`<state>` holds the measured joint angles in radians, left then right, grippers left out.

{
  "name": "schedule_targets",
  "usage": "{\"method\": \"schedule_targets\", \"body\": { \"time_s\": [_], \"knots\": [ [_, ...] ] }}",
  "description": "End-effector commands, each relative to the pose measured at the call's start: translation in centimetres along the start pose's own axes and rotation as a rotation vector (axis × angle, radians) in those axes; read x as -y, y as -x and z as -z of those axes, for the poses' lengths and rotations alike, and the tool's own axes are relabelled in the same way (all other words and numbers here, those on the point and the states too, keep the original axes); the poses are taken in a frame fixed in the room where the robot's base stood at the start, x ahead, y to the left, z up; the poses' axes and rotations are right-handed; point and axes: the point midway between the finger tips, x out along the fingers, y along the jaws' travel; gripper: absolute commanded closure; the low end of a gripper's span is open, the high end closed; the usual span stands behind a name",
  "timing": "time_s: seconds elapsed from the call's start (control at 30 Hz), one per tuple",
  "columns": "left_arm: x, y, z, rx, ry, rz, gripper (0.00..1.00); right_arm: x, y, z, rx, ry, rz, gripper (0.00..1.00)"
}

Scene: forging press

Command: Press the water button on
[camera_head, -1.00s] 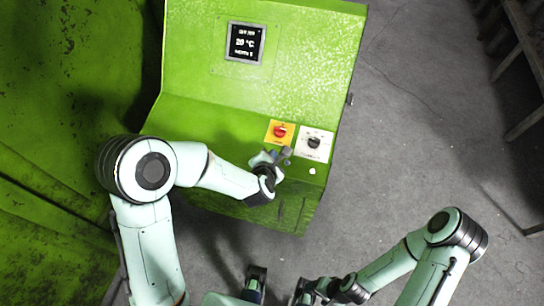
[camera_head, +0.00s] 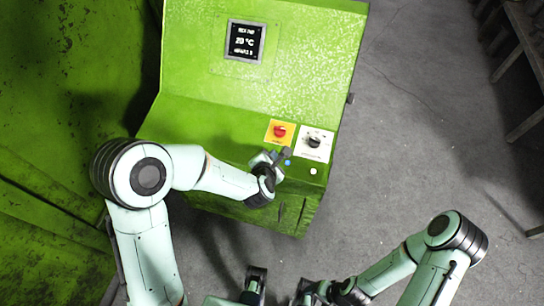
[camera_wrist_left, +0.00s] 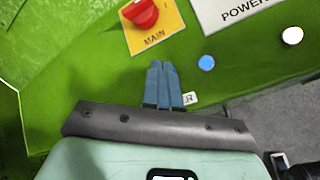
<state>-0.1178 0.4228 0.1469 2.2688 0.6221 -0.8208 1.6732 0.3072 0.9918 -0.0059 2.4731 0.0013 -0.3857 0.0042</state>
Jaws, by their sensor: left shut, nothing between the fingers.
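The water button is a small round blue button (camera_head: 288,162) on the green console. In the left wrist view the blue button (camera_wrist_left: 206,62) looks bright, just above a white label (camera_wrist_left: 189,98) that ends in "ER" and is partly hidden by a finger. My left gripper (camera_head: 283,156) is shut and empty. In the left wrist view its fingertips (camera_wrist_left: 162,66) are left of the blue button, with a green gap between them. My right gripper (camera_head: 305,291) is low in the head view, away from the console; its fingers are too unclear to read.
The red MAIN knob (camera_head: 279,131) on a yellow plate sits just beyond my left fingers. A dark POWER knob (camera_head: 314,142) on a white plate is right of it. A white button (camera_head: 313,171) is near the console's right edge. A display (camera_head: 244,41) reads 20 °C.

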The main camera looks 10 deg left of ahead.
Motion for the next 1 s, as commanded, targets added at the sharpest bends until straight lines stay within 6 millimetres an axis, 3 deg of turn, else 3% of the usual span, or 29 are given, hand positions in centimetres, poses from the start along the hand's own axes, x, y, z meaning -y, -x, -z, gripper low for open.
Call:
{"method": "schedule_targets", "body": {
  "time_s": [0.47,1.0],
  "knots": [
    [-0.4,0.6,-0.4,0.0,-0.001,0.001,1.0,0.1,0.2,0.0,-0.001,0.0,0.0,0.3],
    [-3.1,4.2,-3.1,0.002,-0.001,0.0,1.0,1.3,3.3,0.2,-0.011,0.004,0.004,0.3]
  ]
}}
